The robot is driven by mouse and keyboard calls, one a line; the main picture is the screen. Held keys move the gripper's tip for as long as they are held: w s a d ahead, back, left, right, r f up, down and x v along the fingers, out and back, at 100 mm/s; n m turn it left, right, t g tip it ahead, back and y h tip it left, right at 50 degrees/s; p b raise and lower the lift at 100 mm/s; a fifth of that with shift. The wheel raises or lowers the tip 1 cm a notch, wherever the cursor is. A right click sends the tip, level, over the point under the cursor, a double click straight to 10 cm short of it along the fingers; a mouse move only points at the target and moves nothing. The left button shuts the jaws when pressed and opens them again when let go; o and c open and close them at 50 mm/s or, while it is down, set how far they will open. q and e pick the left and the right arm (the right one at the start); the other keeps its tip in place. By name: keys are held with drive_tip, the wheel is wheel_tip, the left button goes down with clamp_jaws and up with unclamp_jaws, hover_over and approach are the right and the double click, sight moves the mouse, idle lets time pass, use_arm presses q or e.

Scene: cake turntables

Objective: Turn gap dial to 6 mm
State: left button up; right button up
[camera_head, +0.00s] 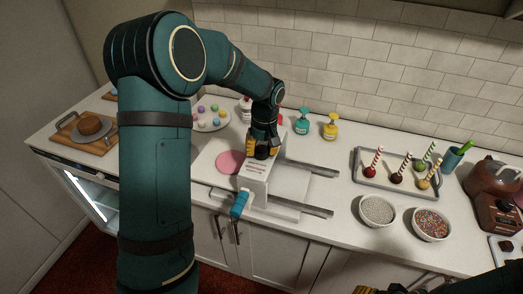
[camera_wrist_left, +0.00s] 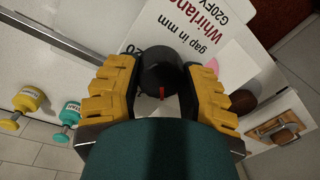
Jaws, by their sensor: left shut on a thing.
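The gap dial (camera_wrist_left: 162,72) is a round black knob with a red mark on the white face of a dough sheeter (camera_head: 256,172). The label (camera_wrist_left: 195,30) beside it reads "gap in mm". In the wrist view the red mark points toward the bottom of the picture. The numbers around the knob are mostly hidden, so I cannot read the setting. My left gripper (camera_head: 262,150) is at the top of the machine, its yellow fingers shut on the dial from both sides. Only dark and yellowish bits of my right arm show at the lower right edge.
A blue crank handle (camera_head: 240,204) sticks out at the machine's front, with rails to its right. A pink disc (camera_head: 230,161) lies left. A tray of cake pops (camera_head: 370,184) and two sprinkle bowls (camera_head: 432,224) stand right.

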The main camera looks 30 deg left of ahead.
sight(265, 148)
use_arm(q)
drive_tip(key=shift+n, duration=0.6)
drive_tip(key=o, duration=1.2)
drive_tip(key=r, duration=1.2)
drive_tip(key=shift+w+d, duration=0.3)
drive_tip(key=shift+w, duration=0.05)
